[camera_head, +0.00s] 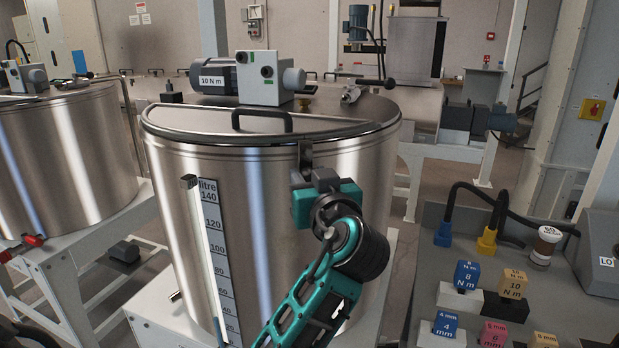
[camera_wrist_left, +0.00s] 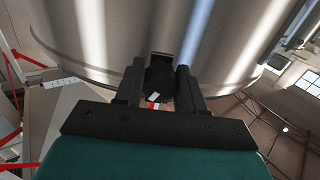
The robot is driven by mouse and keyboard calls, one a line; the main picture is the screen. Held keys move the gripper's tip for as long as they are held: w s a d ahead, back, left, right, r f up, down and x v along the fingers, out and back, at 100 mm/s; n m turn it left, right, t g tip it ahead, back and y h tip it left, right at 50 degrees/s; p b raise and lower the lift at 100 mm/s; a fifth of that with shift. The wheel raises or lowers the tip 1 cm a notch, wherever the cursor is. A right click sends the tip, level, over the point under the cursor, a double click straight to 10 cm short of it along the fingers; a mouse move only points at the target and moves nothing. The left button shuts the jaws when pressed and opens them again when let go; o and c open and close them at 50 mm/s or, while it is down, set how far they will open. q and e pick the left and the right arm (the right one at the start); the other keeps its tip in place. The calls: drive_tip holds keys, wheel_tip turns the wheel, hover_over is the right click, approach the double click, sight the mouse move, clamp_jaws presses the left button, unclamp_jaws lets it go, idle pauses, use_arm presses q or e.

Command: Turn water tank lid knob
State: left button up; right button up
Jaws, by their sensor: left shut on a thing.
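The steel water tank (camera_head: 265,210) stands in the middle of the head view, with a litre scale on its front. Its lid (camera_head: 190,121) lies flat on top, shut, with a black handle (camera_head: 262,114). A metal latch strap (camera_head: 305,155) hangs from the rim at the front right. My left gripper (camera_head: 316,182) is at the tank wall just below this strap. In the left wrist view, the two black fingers (camera_wrist_left: 159,88) are shut around the dark lid knob (camera_wrist_left: 158,76), against the steel wall. The gripper mostly hides the knob in the head view. My right gripper is not in view.
A grey motor box (camera_head: 264,76) marked 10 N m sits on the tank top. A second steel tank (camera_head: 70,145) stands at the left. At the right, a grey bench (camera_head: 425,225) holds several coloured torque blocks, cables and a small jar (camera_head: 546,243).

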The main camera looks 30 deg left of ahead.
use_arm(q)
clamp_jaws()
drive_tip(key=shift+f+n+b, duration=0.3)
drive_tip(key=shift+n+b, duration=0.3)
drive_tip(key=shift+b, duration=0.5)
drive_tip(key=n+b, duration=0.2)
drive_tip(key=b, duration=0.1)
drive_tip(key=n+b, duration=0.3)
drive_tip(key=b, duration=0.1)
drive_tip(key=shift+f+n, duration=0.1)
drive_tip(key=shift+n, duration=0.2)
drive_tip(key=shift+n+b, duration=0.6)
drive_tip(key=shift+b, duration=0.05)
drive_tip(key=shift+r, duration=0.3)
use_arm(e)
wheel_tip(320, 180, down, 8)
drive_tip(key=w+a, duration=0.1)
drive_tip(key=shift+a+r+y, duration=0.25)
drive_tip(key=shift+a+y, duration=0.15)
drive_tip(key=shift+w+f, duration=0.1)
